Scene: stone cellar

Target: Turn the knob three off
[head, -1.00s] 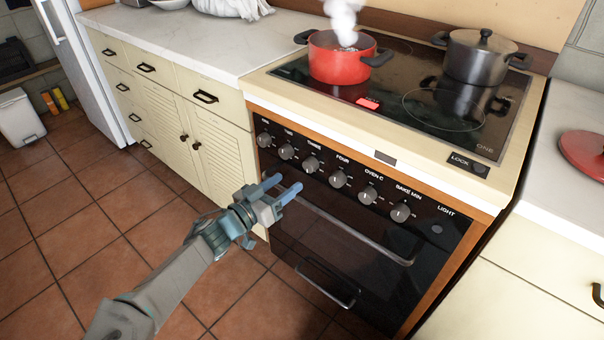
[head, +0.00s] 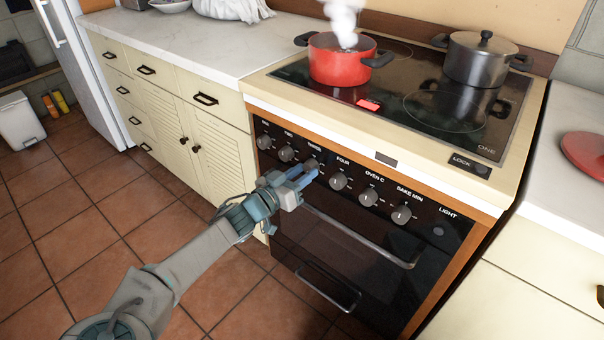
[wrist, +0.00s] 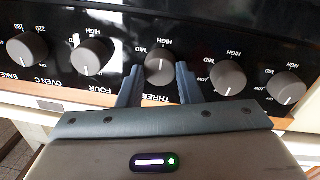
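Knob three (wrist: 160,68) is a round grey-brown knob on the stove's black front panel, under the label THREE. In the wrist view it sits between the two fingertips, with a gap showing on each side. A short pale mark shows on its face. My gripper (wrist: 159,72) is open at this knob. In the head view my gripper (head: 304,174) reaches the panel just below knob three (head: 311,163) and hides part of it. I cannot tell how far the fingers reach along its sides.
Knob two (head: 287,153) and knob four (head: 338,181) flank it closely. The oven door handle (head: 360,236) runs below. A steaming red pot (head: 340,62) stands on the hob near a red lit mark (head: 369,104). A dark lidded pot (head: 479,60) stands to its right.

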